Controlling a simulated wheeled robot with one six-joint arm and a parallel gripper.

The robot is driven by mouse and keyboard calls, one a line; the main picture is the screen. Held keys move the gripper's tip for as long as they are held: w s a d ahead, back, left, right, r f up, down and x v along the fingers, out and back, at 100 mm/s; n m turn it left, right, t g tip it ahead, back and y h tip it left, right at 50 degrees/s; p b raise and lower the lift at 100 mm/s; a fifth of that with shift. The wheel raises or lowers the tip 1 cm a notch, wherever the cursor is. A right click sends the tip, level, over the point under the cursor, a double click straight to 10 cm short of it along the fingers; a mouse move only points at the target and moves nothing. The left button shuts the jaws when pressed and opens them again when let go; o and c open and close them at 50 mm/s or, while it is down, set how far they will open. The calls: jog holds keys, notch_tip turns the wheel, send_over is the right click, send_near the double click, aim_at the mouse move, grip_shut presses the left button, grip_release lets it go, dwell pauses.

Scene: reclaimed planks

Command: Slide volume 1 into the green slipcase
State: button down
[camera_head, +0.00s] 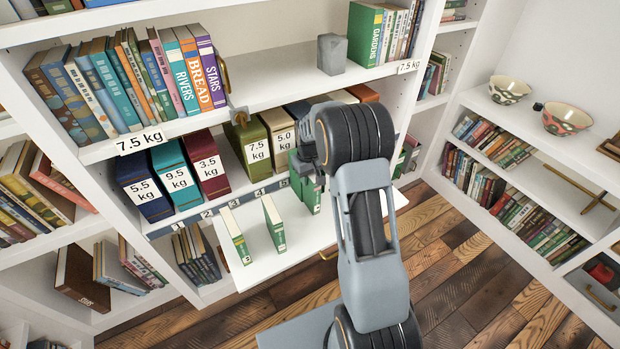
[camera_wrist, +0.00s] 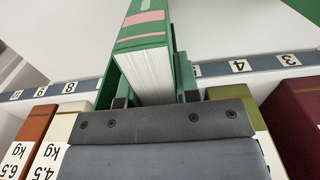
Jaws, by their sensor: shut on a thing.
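My gripper (camera_head: 308,168) is over the right part of the white pull-out board and is shut on a green book with white pages and pink bands (camera_wrist: 148,75), held between the fingers (camera_wrist: 155,98) in the wrist view. I cannot read a volume number on it. Green walls, apparently the green slipcase (camera_wrist: 109,82), show close beside the book in the wrist view. In the head view, green shows just below my gripper (camera_head: 308,195), partly hidden by my arm; I cannot tell how far the book is inside.
Two thin green volumes stand on the pull-out board (camera_head: 290,250), one to the left (camera_head: 235,237) and one nearer the middle (camera_head: 273,222). Weight-labelled boxes, including a maroon one (camera_head: 206,165), line the shelf behind. A grey block (camera_head: 331,54) stands on the shelf above.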

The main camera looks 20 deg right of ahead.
jog(key=shift+w, duration=0.45)
jog(key=c, duration=0.8)
grip_release()
notch_tip(320, 180, up, 14)
jog(key=shift+f+p, duration=0.1)
jog(key=shift+p, duration=0.4)
jog(key=shift+c, duration=0.2)
